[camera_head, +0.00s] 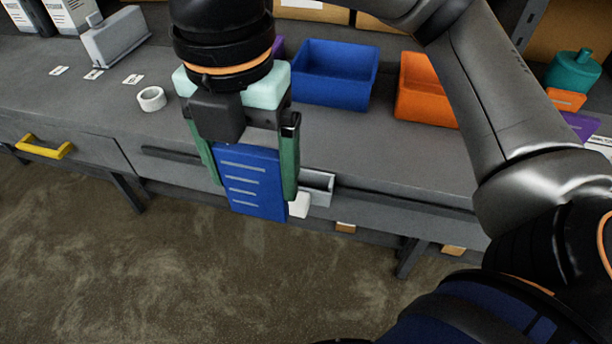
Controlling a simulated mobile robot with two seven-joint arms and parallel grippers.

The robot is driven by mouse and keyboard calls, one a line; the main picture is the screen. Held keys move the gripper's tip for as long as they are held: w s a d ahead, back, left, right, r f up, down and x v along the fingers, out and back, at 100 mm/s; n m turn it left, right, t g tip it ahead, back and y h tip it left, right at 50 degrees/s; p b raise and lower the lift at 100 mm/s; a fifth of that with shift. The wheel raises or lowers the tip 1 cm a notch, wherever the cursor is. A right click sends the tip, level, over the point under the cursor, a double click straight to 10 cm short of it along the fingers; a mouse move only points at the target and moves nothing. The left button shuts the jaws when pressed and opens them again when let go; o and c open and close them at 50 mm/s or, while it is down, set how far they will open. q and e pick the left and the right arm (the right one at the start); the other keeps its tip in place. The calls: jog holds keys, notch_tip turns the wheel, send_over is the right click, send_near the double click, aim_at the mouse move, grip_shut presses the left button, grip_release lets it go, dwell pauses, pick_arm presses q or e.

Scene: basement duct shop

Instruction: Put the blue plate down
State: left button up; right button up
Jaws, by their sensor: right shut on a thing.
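The blue plate (258,192) is a flat, upright rectangle with several pale lines on its face. My right gripper (252,165) points down, with its two green fingers shut on the plate at its left and right sides. The plate hangs in front of the workbench's front edge, and its lower end shows against the floor. I cannot tell its exact distance from the bench. My left gripper is not in view.
The grey workbench (420,150) bears a blue bin (335,88), an orange bin (425,100), a white ring (151,98), small labels and a teal bottle (573,72). A yellow handle (45,147) juts out at the left front. Bench surface around the labels is mostly clear.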

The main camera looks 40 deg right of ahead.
jog(key=w+d+f, duration=0.4)
jog(key=w+d, duration=0.1)
jog(key=d, duration=0.2)
send_over(305, 165)
jog(key=s+a, duration=0.2)
notch_tip(305, 165, down, 6)
jog(key=shift+d+f, duration=0.2)
jog(key=shift+f, duration=0.35)
jog(key=shift+d+f, duration=0.15)
jog(key=shift+f, duration=0.85)
jog(key=shift+f, duration=0.1)
jog(key=shift+f+b, duration=0.2)
jog(key=shift+b, duration=0.15)
jog(key=o, duration=1.2)
jog(key=shift+r, duration=0.15)
jog(key=shift+o, duration=0.2)
